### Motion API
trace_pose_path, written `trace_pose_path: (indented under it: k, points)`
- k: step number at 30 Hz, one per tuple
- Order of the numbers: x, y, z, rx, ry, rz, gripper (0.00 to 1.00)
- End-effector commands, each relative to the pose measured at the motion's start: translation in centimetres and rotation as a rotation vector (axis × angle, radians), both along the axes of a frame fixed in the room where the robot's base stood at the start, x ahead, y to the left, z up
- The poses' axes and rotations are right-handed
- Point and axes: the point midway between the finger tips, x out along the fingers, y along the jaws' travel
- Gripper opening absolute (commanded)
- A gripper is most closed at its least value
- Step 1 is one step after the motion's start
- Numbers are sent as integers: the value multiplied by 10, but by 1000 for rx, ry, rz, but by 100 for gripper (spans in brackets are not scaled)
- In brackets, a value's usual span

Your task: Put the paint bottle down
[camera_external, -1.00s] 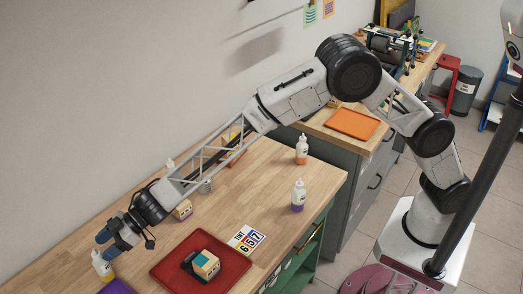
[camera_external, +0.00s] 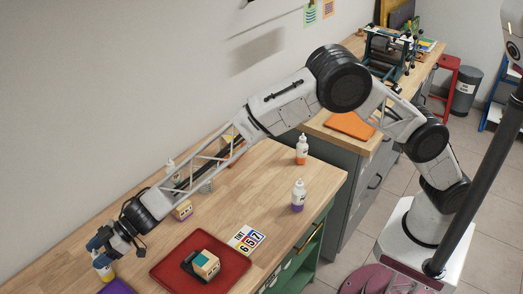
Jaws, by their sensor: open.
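A white paint bottle with yellow paint (camera_external: 105,271) stands upright on the wooden table at the far left, by the purple tray's corner. My gripper (camera_external: 99,250) is at the top of this bottle, and its fingers hide the bottle's upper part. The gripper is open; whether a finger still touches the bottle I cannot tell. Other paint bottles stand on the table: one with purple paint (camera_external: 298,197) and one with orange paint (camera_external: 302,151) on the right, and a white one (camera_external: 171,167) behind my arm.
A red tray (camera_external: 222,281) holds a small block-like object (camera_external: 205,264). A purple tray (camera_external: 116,287) shows at the bottom edge. A number card (camera_external: 246,240) and a small yellow-marked block (camera_external: 182,210) lie nearby. The table's right part is mostly clear.

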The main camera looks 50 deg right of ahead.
Motion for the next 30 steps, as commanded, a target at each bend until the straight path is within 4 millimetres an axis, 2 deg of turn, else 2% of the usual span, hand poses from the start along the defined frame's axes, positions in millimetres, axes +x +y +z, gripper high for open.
trace_pose_path:
  k: [9, 27, 28, 30]
  points:
    - [6, 18, -6, 2, -1, 0, 59]
    - [6, 19, -7, 2, -1, 0, 59]
    - [6, 19, -7, 2, -1, 0, 58]
    - [6, 19, -7, 2, -1, 0, 47]
